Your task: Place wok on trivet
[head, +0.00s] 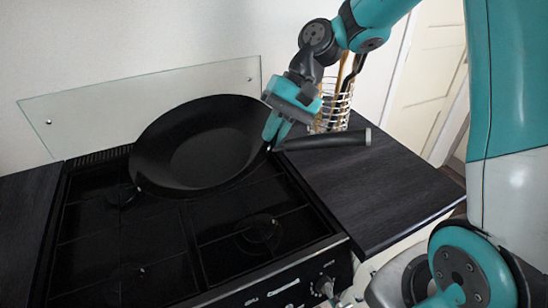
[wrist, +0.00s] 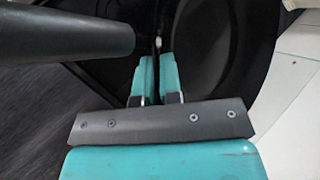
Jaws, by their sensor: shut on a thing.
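A black wok (head: 205,150) is tilted over the back of the stove in the head view, its open side facing the camera. Its dark handle (head: 325,140) points right, over the worktop. My gripper (head: 271,136) is shut on the wok at its right side, close to where the handle begins. In the wrist view, the teal fingers (wrist: 157,80) are close together at the wok's rim, with the wok (wrist: 215,45) beyond them and the handle (wrist: 65,35) at upper left. I cannot make out a trivet in either view.
The black gas stove (head: 160,255) has several burners and grates, with knobs on its front. A glass splash panel (head: 90,107) stands behind it. A wire utensil holder (head: 335,105) stands on the dark right worktop (head: 375,190), which is otherwise mostly clear.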

